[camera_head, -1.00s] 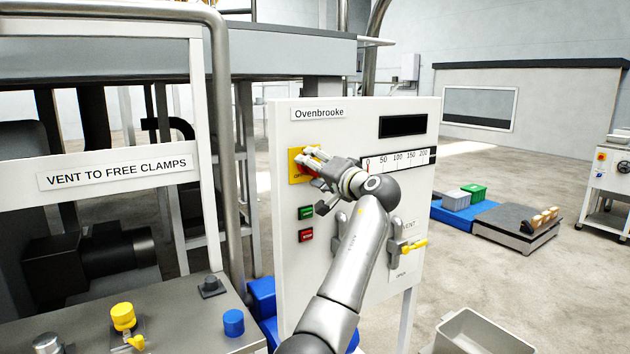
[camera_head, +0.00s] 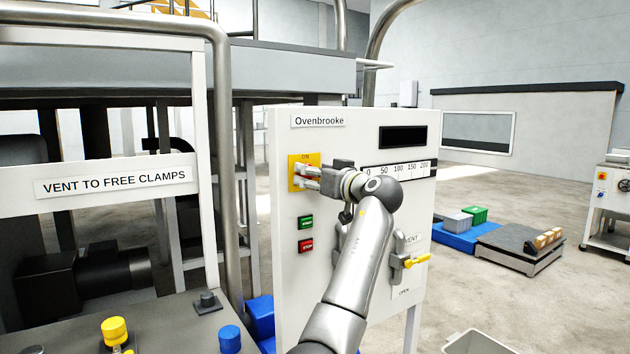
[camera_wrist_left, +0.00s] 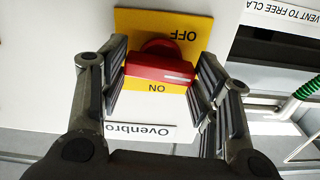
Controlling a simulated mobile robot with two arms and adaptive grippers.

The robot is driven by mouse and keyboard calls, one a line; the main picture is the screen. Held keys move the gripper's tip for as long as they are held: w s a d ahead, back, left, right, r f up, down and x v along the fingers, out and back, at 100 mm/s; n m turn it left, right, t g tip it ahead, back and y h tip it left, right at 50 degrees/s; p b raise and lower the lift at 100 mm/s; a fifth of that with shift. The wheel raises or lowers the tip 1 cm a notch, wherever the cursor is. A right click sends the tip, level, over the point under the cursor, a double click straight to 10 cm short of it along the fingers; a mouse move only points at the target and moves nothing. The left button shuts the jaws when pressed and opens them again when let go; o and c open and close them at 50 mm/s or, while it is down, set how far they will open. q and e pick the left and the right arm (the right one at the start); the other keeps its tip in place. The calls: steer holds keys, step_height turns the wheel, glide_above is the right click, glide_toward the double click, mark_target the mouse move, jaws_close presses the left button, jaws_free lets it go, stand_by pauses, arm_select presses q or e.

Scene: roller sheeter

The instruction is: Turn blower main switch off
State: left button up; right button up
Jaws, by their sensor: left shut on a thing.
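The blower main switch is a red rotary knob (camera_wrist_left: 160,68) on a yellow plate (camera_head: 293,183) on the white Ovenbrooke panel (camera_head: 345,150). The plate reads ON at the top in the head view; in the upside-down left wrist view, ON and OFF both show. My left gripper (camera_head: 304,177) is at the plate, its fingers pointing at the panel. In the left wrist view its fingers (camera_wrist_left: 163,64) stand on either side of the knob, shut on it. The knob's bar lies crosswise between the fingers. In the head view the gripper hides most of the knob. My right gripper is not in view.
Green (camera_head: 305,222) and red (camera_head: 306,245) buttons sit below the plate. A yellow-handled vent valve (camera_head: 415,261) is at the panel's lower right. A metal post and frame (camera_head: 222,150) stand to the left.

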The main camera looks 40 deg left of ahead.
arm_select(q)
steer(key=shift+f+n, duration=0.15)
steer(key=shift+n, duration=0.45)
steer(key=o, duration=1)
steer(key=v, duration=1.2)
